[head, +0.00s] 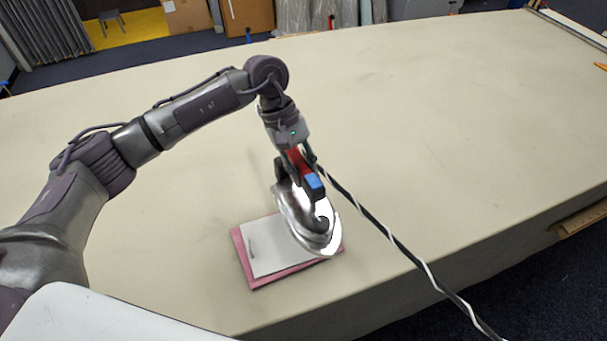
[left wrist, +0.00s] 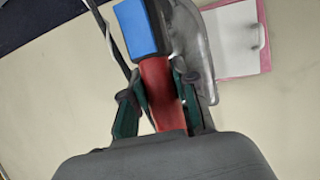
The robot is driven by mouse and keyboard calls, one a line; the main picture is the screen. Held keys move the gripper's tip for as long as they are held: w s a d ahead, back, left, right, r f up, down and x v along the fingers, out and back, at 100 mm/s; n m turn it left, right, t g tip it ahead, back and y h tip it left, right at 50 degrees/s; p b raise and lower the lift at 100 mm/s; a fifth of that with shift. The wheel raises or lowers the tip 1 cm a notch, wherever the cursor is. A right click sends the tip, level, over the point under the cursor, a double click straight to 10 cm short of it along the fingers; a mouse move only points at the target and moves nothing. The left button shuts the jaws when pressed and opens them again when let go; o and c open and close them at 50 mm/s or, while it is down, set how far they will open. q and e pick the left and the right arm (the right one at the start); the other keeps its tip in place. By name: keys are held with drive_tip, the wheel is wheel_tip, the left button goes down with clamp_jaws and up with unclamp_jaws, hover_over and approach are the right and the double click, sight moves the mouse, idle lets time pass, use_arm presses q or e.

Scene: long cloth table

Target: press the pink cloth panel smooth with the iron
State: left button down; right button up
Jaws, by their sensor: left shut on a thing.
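The pink cloth panel (head: 262,282) lies on the table near its front edge. A white sheet (head: 275,262) covers most of it, leaving a pink border; the panel also shows at the upper right of the left wrist view (left wrist: 264,50). My left gripper (head: 290,167) is shut on the red handle of the iron (head: 305,225), which has a blue end and a silvery body. The iron overlaps the panel's right part in the head view, hiding the far right corner. I cannot tell whether its sole touches the sheet. My right gripper is out of view.
A dark and white cord (head: 385,232) runs from the iron toward the lower right, past the table's front edge. The pale cloth table (head: 460,110) is broadly clear behind and to the right.

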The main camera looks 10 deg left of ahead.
use_arm(q)
drive_tip(key=shift+r, duration=0.25)
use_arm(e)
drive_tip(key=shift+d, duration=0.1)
use_arm(q)
drive_tip(key=shift+r+p, duration=0.3)
drive_tip(key=shift+r, duration=2.7)
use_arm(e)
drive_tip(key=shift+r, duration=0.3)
use_arm(q)
drive_tip(key=shift+f, duration=0.1)
